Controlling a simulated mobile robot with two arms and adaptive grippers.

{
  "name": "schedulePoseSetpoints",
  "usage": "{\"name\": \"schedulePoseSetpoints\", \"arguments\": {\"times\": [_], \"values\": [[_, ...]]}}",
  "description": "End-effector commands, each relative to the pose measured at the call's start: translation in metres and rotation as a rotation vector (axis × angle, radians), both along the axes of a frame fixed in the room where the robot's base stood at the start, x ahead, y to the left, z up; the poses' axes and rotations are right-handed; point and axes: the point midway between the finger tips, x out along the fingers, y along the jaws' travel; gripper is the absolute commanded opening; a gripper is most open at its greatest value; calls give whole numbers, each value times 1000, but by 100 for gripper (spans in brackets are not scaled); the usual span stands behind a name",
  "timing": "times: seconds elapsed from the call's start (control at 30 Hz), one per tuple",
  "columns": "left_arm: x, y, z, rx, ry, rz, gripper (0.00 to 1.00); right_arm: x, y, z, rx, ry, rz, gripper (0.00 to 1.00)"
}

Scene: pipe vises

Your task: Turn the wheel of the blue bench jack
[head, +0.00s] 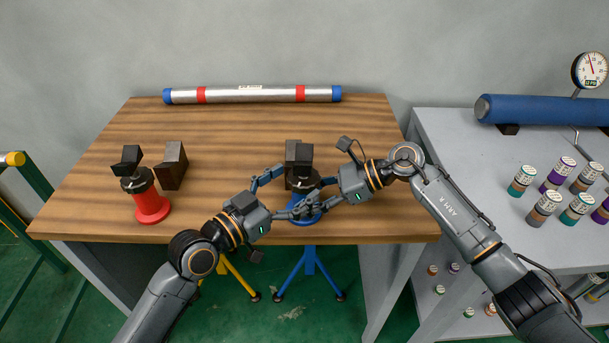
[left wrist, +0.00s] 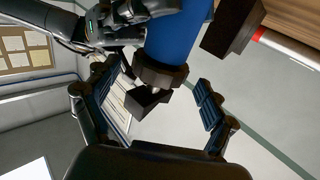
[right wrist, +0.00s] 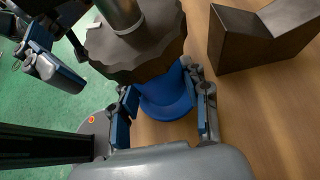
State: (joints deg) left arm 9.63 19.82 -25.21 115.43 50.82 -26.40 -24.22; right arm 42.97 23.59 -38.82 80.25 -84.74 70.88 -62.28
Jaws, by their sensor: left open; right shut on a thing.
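The blue bench jack (head: 303,218) stands near the front edge of the wooden table, with a dark V-shaped head on top. Its dark scalloped wheel (right wrist: 135,45) sits between head and blue body; it shows upside down in the left wrist view (left wrist: 160,75).
A red jack (head: 151,206) stands at the left of the table beside a dark block (head: 173,166). Another dark block (head: 292,152) is close behind the blue jack. A silver pipe (head: 250,95) lies along the back. The table's middle is clear.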

Motion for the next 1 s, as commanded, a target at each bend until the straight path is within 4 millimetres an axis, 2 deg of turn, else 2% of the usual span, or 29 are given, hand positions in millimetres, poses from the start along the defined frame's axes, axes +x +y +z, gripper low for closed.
{"name": "schedulePoseSetpoints", "arguments": {"times": [0.2,0.57,0.67,0.8,0.87,1.0], "values": [[19,-20,0,-1,0,-1,84,-1,0,-1,0,2,1,28],[23,-24,0,1,1,-1,84,-1,0,-1,-1,2,1,28],[23,-24,0,1,1,-1,68,-1,0,-1,-1,2,1,28],[23,-24,0,1,1,-1,39,-1,0,-1,-1,2,1,28],[23,-24,0,1,1,-1,29,-1,0,-1,-1,2,1,28],[23,-24,0,1,1,4,29,-1,0,-1,-1,2,1,28]]}}
